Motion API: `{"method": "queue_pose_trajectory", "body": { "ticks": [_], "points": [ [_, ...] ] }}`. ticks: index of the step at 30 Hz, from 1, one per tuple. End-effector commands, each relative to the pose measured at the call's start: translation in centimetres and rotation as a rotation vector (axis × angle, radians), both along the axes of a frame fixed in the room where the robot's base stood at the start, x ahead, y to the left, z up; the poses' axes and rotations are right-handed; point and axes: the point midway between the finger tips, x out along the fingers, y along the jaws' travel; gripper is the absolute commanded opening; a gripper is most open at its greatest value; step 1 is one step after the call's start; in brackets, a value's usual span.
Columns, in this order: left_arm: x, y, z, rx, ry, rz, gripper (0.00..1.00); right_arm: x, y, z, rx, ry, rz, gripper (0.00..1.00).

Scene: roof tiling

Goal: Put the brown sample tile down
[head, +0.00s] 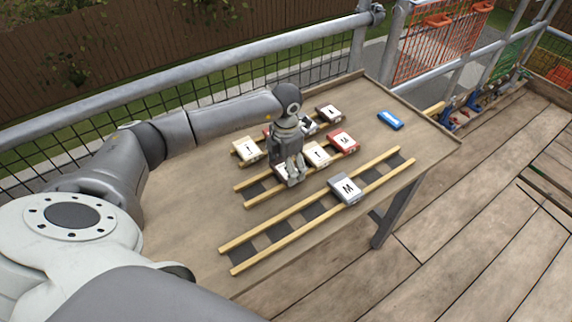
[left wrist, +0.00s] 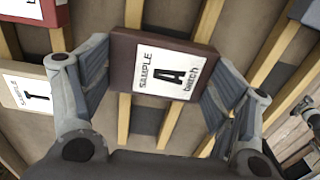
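The brown sample tile (left wrist: 164,66) carries a white label with a large A and sits between the two fingers of my left gripper (left wrist: 158,88). The finger pads meet its left and right edges, so the gripper looks shut on it. In the head view my left gripper (head: 289,176) points down over the middle rack on the table, and the tile is mostly hidden behind the fingers. Wooden rails (left wrist: 131,118) lie below the tile in the left wrist view. I cannot tell whether the tile touches them. My right gripper is not in view.
A cream tile (head: 317,154) and a red tile (head: 343,141) lie right of the gripper. Another cream tile (head: 246,150) is left of it. A grey M tile (head: 346,188) lies on the front rack (head: 290,228). A blue object (head: 390,120) lies on the table's right.

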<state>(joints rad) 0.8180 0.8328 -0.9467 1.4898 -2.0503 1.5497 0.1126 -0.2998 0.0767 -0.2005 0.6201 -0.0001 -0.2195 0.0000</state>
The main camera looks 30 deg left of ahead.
Motion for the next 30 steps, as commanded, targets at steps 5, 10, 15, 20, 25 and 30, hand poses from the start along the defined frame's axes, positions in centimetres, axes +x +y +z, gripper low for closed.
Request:
{"method": "queue_pose_trajectory", "body": {
  "ticks": [5,10,15,20,25,30],
  "points": [
    [0.0,0.0,0.1,0.0,0.0,0.001,1.0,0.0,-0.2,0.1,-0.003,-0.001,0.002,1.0],
    [0.0,0.0,0.1,0.0,0.0,0.0,1.0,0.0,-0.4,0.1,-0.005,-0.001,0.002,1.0],
    [0.0,0.0,0.1,0.0,0.0,0.0,1.0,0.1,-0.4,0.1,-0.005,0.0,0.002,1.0],
    [0.0,0.0,1.1,0.0,0.0,0.0,1.0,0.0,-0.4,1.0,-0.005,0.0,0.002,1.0],
    [0.1,0.1,3.9,0.0,-0.007,0.0,1.0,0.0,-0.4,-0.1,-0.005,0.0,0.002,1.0],
    [0.1,0.0,7.8,0.001,-0.006,0.0,1.0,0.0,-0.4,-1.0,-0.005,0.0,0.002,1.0]
  ]
}}
